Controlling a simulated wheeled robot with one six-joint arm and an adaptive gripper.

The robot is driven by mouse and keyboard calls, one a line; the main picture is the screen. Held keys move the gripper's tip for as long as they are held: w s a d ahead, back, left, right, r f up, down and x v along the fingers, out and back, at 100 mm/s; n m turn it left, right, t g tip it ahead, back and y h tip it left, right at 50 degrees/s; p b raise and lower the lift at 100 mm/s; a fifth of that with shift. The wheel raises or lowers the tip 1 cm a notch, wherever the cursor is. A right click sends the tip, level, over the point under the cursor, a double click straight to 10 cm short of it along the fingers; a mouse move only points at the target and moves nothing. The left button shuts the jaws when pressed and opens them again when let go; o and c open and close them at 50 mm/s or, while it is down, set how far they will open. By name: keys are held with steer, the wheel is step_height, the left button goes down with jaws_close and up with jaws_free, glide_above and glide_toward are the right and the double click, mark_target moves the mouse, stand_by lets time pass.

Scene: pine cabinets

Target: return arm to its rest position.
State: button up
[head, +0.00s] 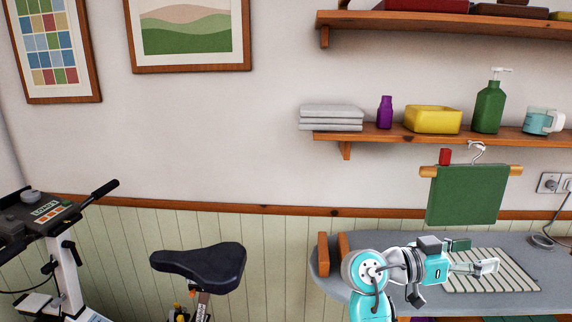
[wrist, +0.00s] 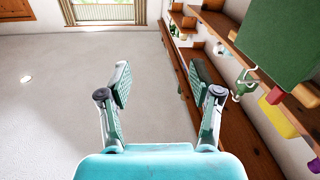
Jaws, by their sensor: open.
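My arm (head: 368,272), turquoise and white, is bent low at the lower right of the head view, in front of the grey counter. My gripper (head: 474,257) points to the right over the counter, near the slatted pad. In the wrist view my gripper (wrist: 160,84) has its two green-padded fingers spread wide apart, with nothing between them. The fingers touch nothing that I can see.
A green towel (head: 466,196) hangs on a hanger above the counter (head: 400,240). A shelf (head: 385,135) above holds a yellow tub (head: 433,119) and a green pump bottle (head: 488,107). An exercise bike seat (head: 200,265) stands left.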

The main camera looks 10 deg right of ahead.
step_height(320, 180, down, 11)
steer(key=w+a+n+t, duration=0.1)
steer(key=n+t, duration=0.5)
steer(key=n, duration=0.1)
steer(key=s+a+f+n+t+y, duration=0.3)
steer(key=a+f+n+y, duration=0.1)
steer(key=f, duration=0.3)
steer(key=s+a+f+n+t+y, duration=0.3)
steer(key=a+f, duration=0.1)
steer(key=f, duration=0.4)
steer(key=s+a+f+n+t+y, duration=0.2)
steer(key=s+a+f+n+y, duration=0.2)
steer(key=f, duration=0.3)
steer(key=s+a+f+n+t+y, duration=0.1)
steer(key=s+a+f+y, duration=0.2)
steer(key=s, duration=0.4)
steer(key=s+a+f+n+y, duration=0.1)
steer(key=s+a+y, duration=0.1)
steer(key=s+a, duration=0.45)
steer(key=s+a+r+m+y, duration=0.1)
steer(key=s+r, duration=0.3)
steer(key=s, duration=0.3)
steer(key=s+a+r+m+t+y, duration=0.1)
steer(key=s+r, duration=0.3)
steer(key=s, duration=0.4)
steer(key=shift+s+a+r+y, duration=0.2)
steer(key=shift+r+y, duration=0.1)
steer(key=shift+r, duration=0.1)
steer(key=shift+w, duration=0.1)
